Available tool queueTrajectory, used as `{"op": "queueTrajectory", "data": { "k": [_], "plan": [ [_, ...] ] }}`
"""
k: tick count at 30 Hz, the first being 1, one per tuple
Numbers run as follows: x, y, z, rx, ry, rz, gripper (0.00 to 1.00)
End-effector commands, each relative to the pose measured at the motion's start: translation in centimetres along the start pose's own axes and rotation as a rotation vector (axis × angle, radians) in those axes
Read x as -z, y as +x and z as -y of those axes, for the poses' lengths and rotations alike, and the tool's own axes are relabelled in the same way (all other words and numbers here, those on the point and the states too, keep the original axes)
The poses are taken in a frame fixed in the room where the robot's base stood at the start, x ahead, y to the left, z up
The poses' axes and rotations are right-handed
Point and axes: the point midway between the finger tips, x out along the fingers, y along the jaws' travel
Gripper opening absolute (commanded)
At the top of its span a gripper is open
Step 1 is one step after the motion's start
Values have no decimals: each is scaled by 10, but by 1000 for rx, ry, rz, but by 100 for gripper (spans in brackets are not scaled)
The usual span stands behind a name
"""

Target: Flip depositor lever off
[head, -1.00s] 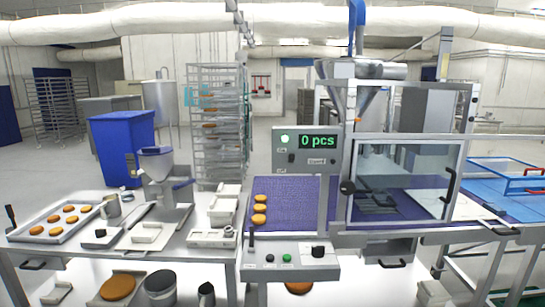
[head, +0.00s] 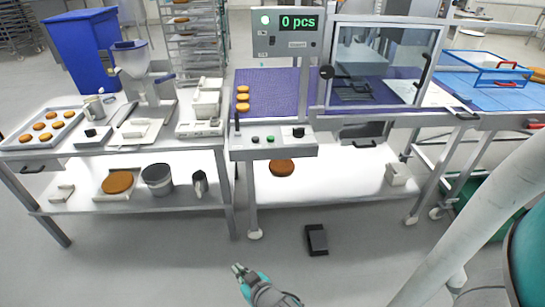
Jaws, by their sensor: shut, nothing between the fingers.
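The depositor machine has a grey control panel (head: 273,145) on its front edge. A thin black lever (head: 237,122) stands upright at the panel's left end. The panel also carries small buttons and a black knob (head: 298,132). A display box (head: 287,32) above shows "0 pcs" in green, with a lit green lamp at its upper left. The panel labels are too small to read. My gripper (head: 238,269) is shut and empty, low in front of the machine, well apart from the lever.
A left table bears a tray of round cakes (head: 40,130) and a small hopper (head: 135,70). Several cakes lie on the purple belt (head: 275,95). A clear guard (head: 375,65) covers the belt's right part. A black pedal (head: 316,239) lies on the open floor.

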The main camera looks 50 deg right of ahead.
Motion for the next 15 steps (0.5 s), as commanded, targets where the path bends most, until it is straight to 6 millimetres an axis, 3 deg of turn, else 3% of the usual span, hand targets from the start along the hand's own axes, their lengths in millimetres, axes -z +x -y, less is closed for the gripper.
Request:
{"op": "queueTrajectory", "data": {
  "k": [6, 15],
  "plan": [
    [38, 50, -22, -46, 18, 24, 0],
    [98, 106, -58, -108, 47, 63, 0]
  ]
}}
